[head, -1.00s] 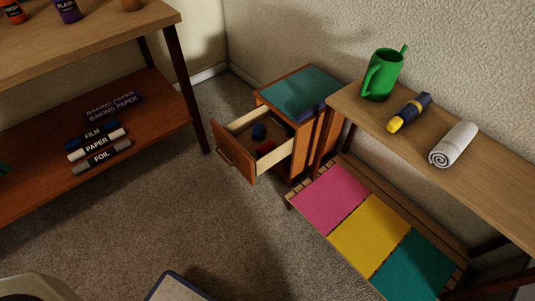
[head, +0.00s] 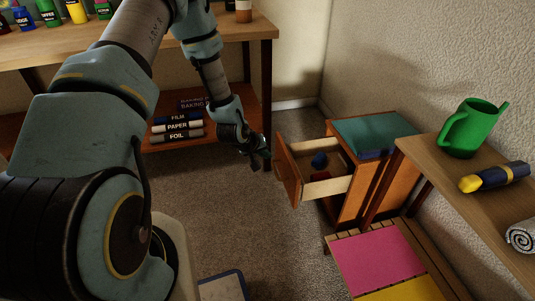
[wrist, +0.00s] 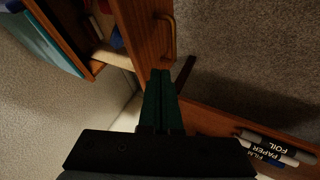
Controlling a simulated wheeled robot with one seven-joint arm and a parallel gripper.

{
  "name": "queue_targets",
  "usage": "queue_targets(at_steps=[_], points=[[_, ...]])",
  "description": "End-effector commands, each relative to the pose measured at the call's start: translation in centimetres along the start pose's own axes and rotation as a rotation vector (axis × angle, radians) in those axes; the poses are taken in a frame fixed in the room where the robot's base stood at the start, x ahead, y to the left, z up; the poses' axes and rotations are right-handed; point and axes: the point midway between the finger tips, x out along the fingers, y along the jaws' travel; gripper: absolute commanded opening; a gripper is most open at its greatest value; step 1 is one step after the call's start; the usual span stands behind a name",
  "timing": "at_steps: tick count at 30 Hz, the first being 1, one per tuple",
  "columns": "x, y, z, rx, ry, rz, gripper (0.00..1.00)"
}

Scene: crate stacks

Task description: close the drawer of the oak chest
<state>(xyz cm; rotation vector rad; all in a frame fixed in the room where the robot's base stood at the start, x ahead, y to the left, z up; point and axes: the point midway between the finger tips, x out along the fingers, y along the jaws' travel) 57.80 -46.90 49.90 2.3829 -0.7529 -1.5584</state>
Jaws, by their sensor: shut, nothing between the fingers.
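The oak chest (head: 349,205) stands against the wall with a teal cloth on its top. Its drawer (head: 289,174) is pulled well out toward the left and holds a blue item (head: 319,160) and a red item. My gripper (head: 261,164) is just left of the drawer front in the head view, shut and empty. In the wrist view, the shut fingers (wrist: 161,84) point toward the drawer front (wrist: 150,35), close to its brass-coloured handle (wrist: 170,37). I cannot tell whether they touch it.
On the right, a table (head: 430,154) bears a green watering can (head: 465,130) and a torch, above a slatted bench with coloured mats (head: 375,262). Carpet is clear before the drawer.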

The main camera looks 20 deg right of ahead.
Motion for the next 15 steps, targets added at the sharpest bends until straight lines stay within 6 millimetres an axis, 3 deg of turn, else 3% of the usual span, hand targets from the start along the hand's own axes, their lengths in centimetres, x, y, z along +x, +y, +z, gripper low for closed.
queue_targets(at_steps=[7,15], points=[[5.3,-0.1,0.1,0.0,-0.001,0.0,0.0],[6.8,3.0,0.0,0.001,0.001,0.0,0.0]])
